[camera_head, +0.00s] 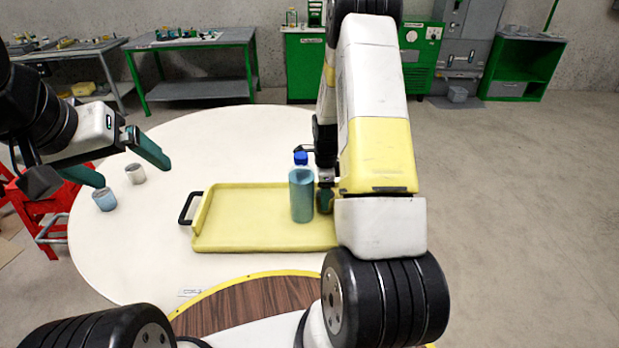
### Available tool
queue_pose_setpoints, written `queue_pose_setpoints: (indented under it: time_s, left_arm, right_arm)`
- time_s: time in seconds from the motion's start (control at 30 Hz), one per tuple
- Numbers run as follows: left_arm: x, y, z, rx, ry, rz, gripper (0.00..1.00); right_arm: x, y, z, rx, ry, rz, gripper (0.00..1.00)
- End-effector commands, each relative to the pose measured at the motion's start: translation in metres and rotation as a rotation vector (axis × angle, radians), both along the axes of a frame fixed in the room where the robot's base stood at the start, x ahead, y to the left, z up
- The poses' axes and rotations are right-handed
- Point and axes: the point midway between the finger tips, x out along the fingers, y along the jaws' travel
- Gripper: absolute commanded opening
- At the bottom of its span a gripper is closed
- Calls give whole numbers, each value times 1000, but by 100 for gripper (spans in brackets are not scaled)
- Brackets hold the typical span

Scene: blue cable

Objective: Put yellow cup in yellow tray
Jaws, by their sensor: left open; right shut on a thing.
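The yellow tray (255,217) lies on the round white table, with a black handle at its left end. My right arm covers its right end. No yellow cup can be made out. My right gripper (325,199) points down over the right part of the tray, beside the bottle. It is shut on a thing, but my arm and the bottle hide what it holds. My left gripper (128,166) is open and empty over the left edge of the table, its teal fingers wide apart.
A teal bottle (302,194) with a blue cap is upright at the tray. A blue cup (104,200) and a white cup (135,174) stand at the table's left side, near my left gripper. The white table (225,135) is clear behind the tray.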

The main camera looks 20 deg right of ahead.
Motion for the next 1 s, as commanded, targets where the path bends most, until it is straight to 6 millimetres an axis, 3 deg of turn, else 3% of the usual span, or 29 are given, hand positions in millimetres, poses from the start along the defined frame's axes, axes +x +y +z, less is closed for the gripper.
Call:
queue_pose_setpoints:
  time_s: [0.03,0.13,0.53,0.67,1.0]
  left_arm:
    - [0,0,0,0,0,0,90]
    - [0,0,0,0,0,0,90]
    - [0,0,0,0,0,0,90]
    - [0,0,0,0,0,0,90]
    - [0,0,0,0,0,0,90]
  right_arm:
    - [0,0,-1,0,1,0,59]
    - [0,0,-1,0,0,0,78]
    - [0,0,5,0,-1,1,78]
    - [1,0,23,-2,-4,1,78]
    - [1,0,95,-1,-4,1,78]
